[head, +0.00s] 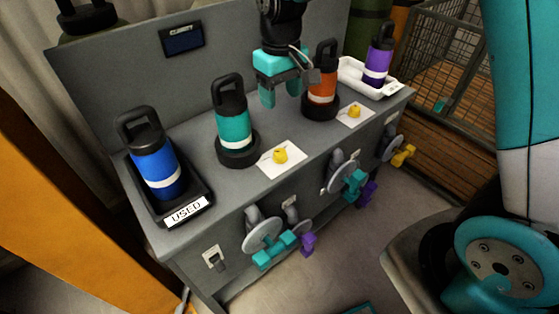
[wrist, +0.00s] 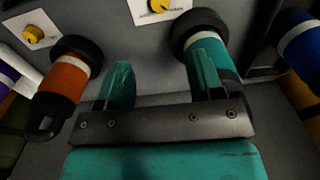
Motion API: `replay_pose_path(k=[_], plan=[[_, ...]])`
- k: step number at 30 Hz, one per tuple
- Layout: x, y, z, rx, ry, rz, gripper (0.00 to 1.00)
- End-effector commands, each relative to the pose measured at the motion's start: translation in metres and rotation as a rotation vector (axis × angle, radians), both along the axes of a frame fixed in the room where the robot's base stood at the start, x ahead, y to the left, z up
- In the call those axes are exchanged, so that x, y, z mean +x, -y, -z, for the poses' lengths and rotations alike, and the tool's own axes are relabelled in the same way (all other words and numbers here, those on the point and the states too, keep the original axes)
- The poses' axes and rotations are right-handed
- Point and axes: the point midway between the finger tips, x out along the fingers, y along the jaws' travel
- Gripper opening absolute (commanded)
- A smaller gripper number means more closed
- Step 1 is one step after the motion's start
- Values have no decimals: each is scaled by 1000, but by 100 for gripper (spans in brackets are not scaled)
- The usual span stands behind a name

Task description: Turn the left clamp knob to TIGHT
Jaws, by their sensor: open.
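The left clamp knob (head: 280,155) is small and yellow, on a white plate on the bench top, right of the teal bottle (head: 233,112). In the wrist view the knob (wrist: 158,5) is cut by the top edge. The plate's lettering is too small to read, so its setting is unclear. The right clamp knob (head: 354,110) is also yellow, near the orange bottle (head: 323,75). My gripper (head: 281,93) is open and empty, above the bench between the teal and orange bottles, apart from the left knob. Its teal fingers (wrist: 162,82) show in the wrist view.
The teal and orange bottles stand in round dark holders. A blue bottle (head: 154,160) stands in a black tray (head: 187,213) labelled USED; a purple bottle (head: 378,55) stands in a white tray (head: 390,90). Handwheels (head: 262,235) stick out from the bench front. A wire cage (head: 455,60) is at right.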

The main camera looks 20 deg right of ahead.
Motion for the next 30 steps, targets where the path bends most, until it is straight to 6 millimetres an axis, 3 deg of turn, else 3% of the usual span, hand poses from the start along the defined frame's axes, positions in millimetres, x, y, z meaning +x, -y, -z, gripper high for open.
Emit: replay_pose_path(k=[5,21,30], plan=[[2,0,21,-6,-5,2,61],[1,-2,139,-5,-6,0,61],[2,-2,172,-4,-2,0,61]])
